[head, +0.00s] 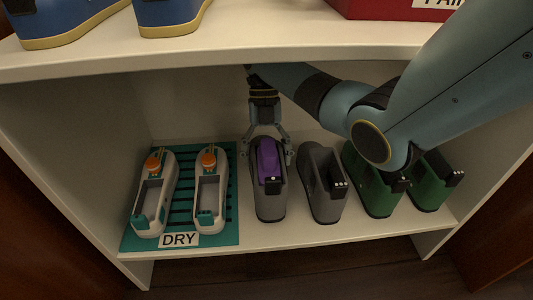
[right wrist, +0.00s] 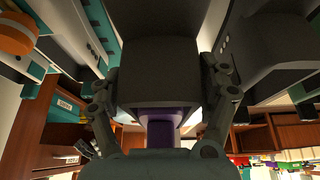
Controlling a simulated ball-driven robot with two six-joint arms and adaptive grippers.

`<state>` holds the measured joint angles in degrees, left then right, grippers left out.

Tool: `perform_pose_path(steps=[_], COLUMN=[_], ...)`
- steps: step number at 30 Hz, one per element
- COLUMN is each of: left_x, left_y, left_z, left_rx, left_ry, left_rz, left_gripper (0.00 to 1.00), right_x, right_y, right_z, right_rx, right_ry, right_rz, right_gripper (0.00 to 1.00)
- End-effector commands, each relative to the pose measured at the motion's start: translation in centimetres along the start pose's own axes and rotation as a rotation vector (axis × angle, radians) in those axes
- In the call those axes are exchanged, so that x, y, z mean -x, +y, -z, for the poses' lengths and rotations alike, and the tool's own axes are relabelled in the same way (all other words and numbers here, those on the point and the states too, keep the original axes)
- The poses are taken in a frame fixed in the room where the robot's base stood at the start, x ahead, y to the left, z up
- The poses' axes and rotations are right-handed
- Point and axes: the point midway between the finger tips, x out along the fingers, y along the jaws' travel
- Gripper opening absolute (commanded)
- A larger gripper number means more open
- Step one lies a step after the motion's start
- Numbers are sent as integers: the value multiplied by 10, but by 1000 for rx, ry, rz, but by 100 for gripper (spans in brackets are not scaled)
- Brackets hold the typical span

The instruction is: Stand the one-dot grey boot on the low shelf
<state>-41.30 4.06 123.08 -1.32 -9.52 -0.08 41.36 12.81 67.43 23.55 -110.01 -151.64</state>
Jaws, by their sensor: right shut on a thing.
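The grey boot with purple inside (head: 269,204) stands upright on the low shelf (head: 300,236), between the DRY mat and another grey boot. One pale dot shows on its dark tab. My right gripper (head: 268,146) is behind it, with a finger on each side, shut on its back end. In the right wrist view the boot (right wrist: 160,72) fills the middle between the fingers of the right gripper (right wrist: 160,88). Whether its sole rests fully on the shelf is hard to tell. My left gripper is not in view.
Close on the right stands a grey boot (head: 323,190) with several dots, then two green boots (head: 378,195). On the left, two white boots (head: 209,190) with orange knobs stand on the teal DRY mat (head: 185,226). The upper shelf (head: 250,45) overhangs my right arm.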

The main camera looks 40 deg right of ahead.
Motion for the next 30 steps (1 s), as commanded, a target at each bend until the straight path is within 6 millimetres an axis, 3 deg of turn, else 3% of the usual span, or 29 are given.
perform_pose_path(steps=[11,30], left_x=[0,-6], left_y=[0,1], left_z=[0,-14], left_rx=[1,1], left_ry=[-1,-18], left_rz=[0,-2], left_gripper=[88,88], right_x=[-1,-23], right_y=[0,0], right_z=[-1,-11], right_rx=[0,0], right_ry=[0,1], right_rz=[-1,0], right_gripper=[26,26])
